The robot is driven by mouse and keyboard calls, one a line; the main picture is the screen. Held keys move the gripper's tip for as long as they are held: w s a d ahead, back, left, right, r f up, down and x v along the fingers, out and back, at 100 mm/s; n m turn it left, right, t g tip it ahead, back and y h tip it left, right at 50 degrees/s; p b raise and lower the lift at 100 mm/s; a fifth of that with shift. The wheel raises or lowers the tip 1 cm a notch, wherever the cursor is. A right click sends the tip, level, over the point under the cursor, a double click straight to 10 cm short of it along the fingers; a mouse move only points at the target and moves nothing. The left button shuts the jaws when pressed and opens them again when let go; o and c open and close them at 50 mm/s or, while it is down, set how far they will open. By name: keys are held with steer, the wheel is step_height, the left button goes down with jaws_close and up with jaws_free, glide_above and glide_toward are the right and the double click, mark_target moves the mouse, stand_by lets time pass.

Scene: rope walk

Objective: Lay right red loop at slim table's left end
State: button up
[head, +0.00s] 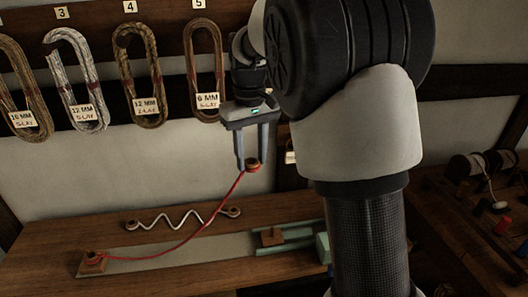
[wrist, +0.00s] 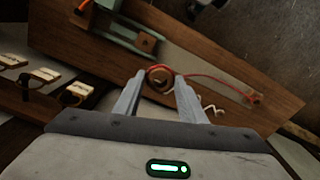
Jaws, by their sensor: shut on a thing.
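My gripper (head: 252,157) is shut on the right red loop (head: 252,166), a red cord eye around a brown core, and holds it above the wooden table (head: 60,235). The loop also shows between the fingertips in the wrist view (wrist: 159,77). The red cord (head: 205,225) slopes down from it to the left red loop (head: 92,255), which sits at a wooden block (head: 93,265) near the table's left end. I cannot tell for certain whether this is the slim table.
A white zigzag cord (head: 180,218) with brown end eyes lies behind the grey strip (head: 200,250). A green fixture (head: 295,232) with a wooden block stands at the right. Rope coils (head: 75,80) hang on the wall. Another table with spools (head: 470,170) is far right.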

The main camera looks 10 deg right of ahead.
steer(key=a+p, duration=0.5)
steer(key=a, duration=1.3)
steer(key=shift+s, duration=0.4)
steer(key=s+a+p, duration=0.1)
steer(key=a+p, duration=0.4)
steer(key=a, duration=1.7)
steer(key=shift+a, duration=0.3)
